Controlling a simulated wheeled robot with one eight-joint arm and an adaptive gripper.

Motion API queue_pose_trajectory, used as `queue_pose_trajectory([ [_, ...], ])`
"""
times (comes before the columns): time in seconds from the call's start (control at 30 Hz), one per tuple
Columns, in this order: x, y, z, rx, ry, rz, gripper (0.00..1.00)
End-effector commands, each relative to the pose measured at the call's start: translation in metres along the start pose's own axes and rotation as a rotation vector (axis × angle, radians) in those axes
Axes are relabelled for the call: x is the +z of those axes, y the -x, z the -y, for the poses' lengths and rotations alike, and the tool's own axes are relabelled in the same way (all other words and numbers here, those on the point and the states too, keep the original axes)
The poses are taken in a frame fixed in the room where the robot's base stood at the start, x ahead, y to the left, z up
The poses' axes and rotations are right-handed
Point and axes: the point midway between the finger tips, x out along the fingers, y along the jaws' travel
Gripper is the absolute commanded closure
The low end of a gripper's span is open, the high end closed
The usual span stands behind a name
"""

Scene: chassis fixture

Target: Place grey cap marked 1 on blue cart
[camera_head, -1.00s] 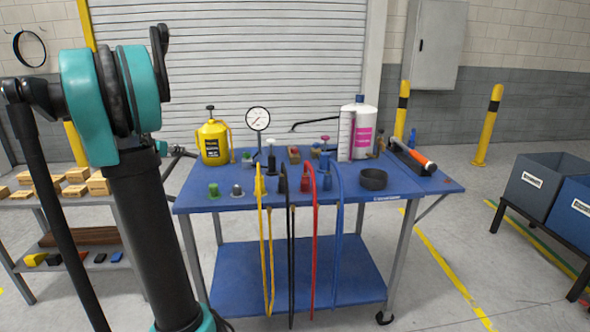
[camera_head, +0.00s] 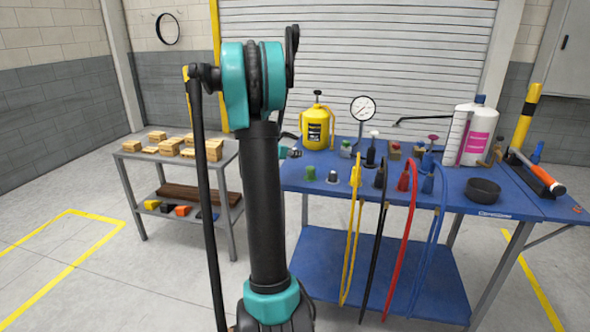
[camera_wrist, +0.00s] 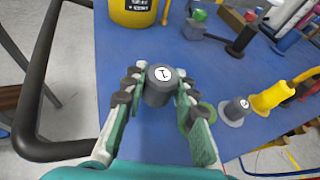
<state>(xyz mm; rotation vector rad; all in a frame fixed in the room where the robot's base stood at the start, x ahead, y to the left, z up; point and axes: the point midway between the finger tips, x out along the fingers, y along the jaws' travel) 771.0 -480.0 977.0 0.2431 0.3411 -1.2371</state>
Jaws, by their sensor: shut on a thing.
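My gripper (camera_wrist: 158,98) is shut on a dark grey cap (camera_wrist: 160,83) with a white disc marked 1 on top, in the wrist view. The cap is held between both fingers, above the left part of the blue cart (camera_head: 320,262), whose blue top also fills the wrist view (camera_wrist: 225,72). In the head view my gripper is mostly hidden behind my arm, and the held cap cannot be made out. A second grey cap (camera_wrist: 236,110) stands on the cart top, right of my gripper.
A yellow sprayer (camera_head: 317,128), pressure gauge (camera_head: 362,110) and white bottle (camera_head: 478,135) stand toward the cart's back. Coloured cables (camera_head: 405,245) hang over its front edge. A grey side table (camera_head: 226,160) with wooden blocks stands left. Bare cart top shows around the caps.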

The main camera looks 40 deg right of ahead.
Motion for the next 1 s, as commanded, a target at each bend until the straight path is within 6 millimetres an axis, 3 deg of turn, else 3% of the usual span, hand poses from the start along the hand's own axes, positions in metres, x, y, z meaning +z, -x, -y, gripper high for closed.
queue_pose_trajectory([
  [0.1, -0.02, -0.009, -0.001, 0.0, 0.0, 0.0, 0.84],
  [0.37, -0.036, -0.015, 0.0, 0.0, 0.0, 0.0, 0.84],
  [0.6, -0.064, -0.027, -0.001, 0.0, 0.0, 0.0, 0.84],
  [0.97, -0.069, -0.028, 0.0, 0.0, 0.0, 0.0, 0.84],
  [1.0, -0.068, -0.028, 0.0, 0.0, 0.0, 0.0, 0.69],
])
